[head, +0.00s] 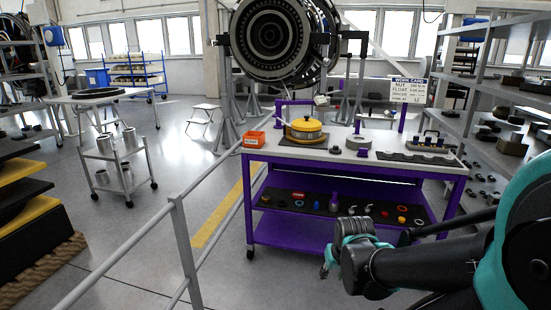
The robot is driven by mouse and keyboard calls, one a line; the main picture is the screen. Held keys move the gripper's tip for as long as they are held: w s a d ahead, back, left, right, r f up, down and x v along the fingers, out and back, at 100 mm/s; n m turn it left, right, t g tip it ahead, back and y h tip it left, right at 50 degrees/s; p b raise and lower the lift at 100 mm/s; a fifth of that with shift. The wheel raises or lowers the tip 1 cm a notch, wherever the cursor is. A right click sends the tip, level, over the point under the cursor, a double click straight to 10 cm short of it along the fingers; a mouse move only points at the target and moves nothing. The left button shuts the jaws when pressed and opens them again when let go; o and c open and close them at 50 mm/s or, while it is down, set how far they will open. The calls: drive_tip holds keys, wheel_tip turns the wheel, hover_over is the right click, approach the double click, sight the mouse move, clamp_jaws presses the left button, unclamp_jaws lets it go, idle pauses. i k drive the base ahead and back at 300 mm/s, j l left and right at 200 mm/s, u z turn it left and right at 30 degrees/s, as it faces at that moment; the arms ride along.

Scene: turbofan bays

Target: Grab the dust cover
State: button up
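My gripper (326,268), at the end of my dark and teal arm, hangs in front of the bench, below the tabletop level in the picture. It is well apart from the yellow cover. The fingers are small and seen from behind, so their opening is unclear. I see nothing held in it.
An orange bin (254,139) stands left of the cover; a grey round part (358,142) and a dark tray (417,158) lie to its right. The lower shelf (342,208) holds several small parts. A grey railing (178,225) runs along the left. A turbofan (272,38) hangs behind.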

sight(306, 124)
drive_tip(key=i, duration=0.95)
drive_tip(key=i+j+z, duration=0.15)
drive_tip(key=i, duration=0.8)
